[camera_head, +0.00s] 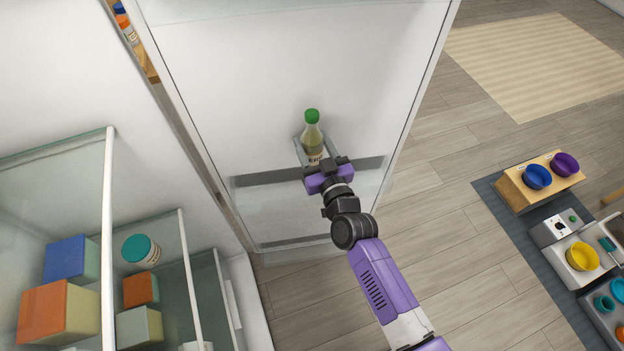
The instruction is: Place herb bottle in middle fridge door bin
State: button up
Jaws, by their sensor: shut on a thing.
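The herb bottle (312,136) is a clear bottle with a green cap and a pale label. It stands about upright in front of the open fridge door. My gripper (311,142) is shut on it, with a finger on each side of its body. A grey door bin (263,179) runs across the lower part of the door. The bottle's lower end is close to this bin in the picture, partly hidden by my gripper. I cannot tell whether the bottle's base is inside the bin or in front of it.
Glass fridge shelves (107,215) at the left hold several coloured boxes and a teal-lidded jar (140,250). A wooden stand with blue and purple bowls (537,176) and a feeder with a yellow bowl (581,257) stand at the right. Floor between is clear.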

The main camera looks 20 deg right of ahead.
aim_at(312, 163)
notch_tip(312, 163, down, 8)
jog(key=b, duration=0.6)
jog(key=shift+f, duration=0.25)
jog(key=shift+f+b, duration=1.35)
jog(key=shift+f, duration=1.2)
jog(key=shift+f, duration=0.1)
jog(key=o, duration=1.5)
jog(key=shift+f, duration=0.1)
jog(key=shift+o, duration=0.2)
jog(key=s+b, duration=0.1)
jog(key=s, duration=1.1)
jog(key=shift+r, duration=0.2)
